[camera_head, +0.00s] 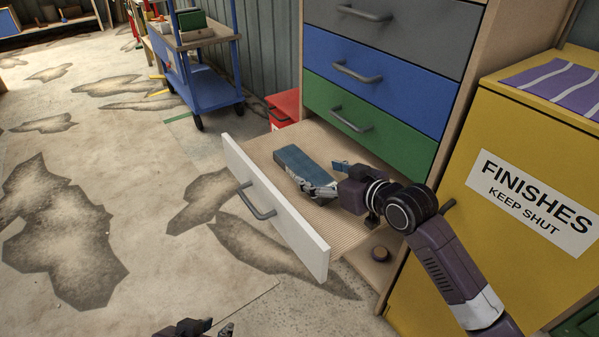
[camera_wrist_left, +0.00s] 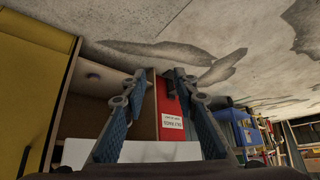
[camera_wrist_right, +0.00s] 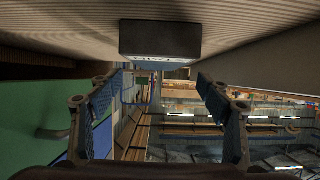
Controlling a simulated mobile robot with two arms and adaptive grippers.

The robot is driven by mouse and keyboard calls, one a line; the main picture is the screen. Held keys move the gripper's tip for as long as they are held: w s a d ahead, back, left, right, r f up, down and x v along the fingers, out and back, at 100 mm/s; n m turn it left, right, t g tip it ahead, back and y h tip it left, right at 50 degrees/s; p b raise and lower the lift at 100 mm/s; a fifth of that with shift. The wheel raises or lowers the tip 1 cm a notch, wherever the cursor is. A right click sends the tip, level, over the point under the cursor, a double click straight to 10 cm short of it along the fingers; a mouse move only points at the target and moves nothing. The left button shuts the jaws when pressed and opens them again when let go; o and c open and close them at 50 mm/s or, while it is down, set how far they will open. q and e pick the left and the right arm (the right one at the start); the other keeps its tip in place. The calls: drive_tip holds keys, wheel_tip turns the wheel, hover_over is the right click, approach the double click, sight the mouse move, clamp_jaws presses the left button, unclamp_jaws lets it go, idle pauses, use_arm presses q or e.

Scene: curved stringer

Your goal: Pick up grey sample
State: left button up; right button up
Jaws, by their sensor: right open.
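The grey sample (camera_head: 297,165) is a blue-grey block with a pale marked end, lying in the open white-fronted drawer (camera_head: 270,210). My right gripper (camera_head: 326,178) is open at the block's near right end, covering part of it; contact cannot be told. In the right wrist view, the block (camera_wrist_right: 160,38) is dark with a lettered face and lies just beyond the right gripper's spread fingertips (camera_wrist_right: 160,76). My left gripper (camera_head: 195,327) is at the bottom edge of the head view, away from the drawer. The left wrist view shows its fingertips (camera_wrist_left: 163,76) apart and nothing between them.
Closed green (camera_head: 370,125), blue (camera_head: 380,83) and grey drawers stand above the open one. A yellow finishes cabinet (camera_head: 500,190) is close on the right. A red box (camera_head: 284,107) and blue cart (camera_head: 208,88) stand behind. The stained floor at left is clear.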

sight(307, 169)
drive_tip(key=x, duration=0.2)
drive_tip(key=shift+w+a+f+b, duration=0.1)
drive_tip(key=shift+w+b, duration=0.1)
drive_tip(key=shift+b, duration=0.1)
drive_tip(key=b+x, duration=0.2)
drive_tip(key=x, duration=0.2)
drive_tip(key=shift+w+a+f, duration=0.1)
drive_tip(key=shift+w+f, duration=0.1)
drive_tip(key=shift+w+a, duration=0.1)
drive_tip(key=shift+w, duration=0.05)
use_arm(q)
drive_tip(key=w+d+r+t+h, duration=0.2)
drive_tip(key=w+d+r+t, duration=0.2)
drive_tip(key=w+r+t, duration=0.3)
drive_tip(key=w+r, duration=0.3)
drive_tip(key=r, duration=0.2)
drive_tip(key=shift+w+d+t, duration=0.15)
drive_tip(key=shift+w+t, duration=0.1)
drive_tip(key=shift+t, duration=0.05)
use_arm(e)
drive_tip(key=shift+c, duration=0.6)
drive_tip(key=c, duration=1.3)
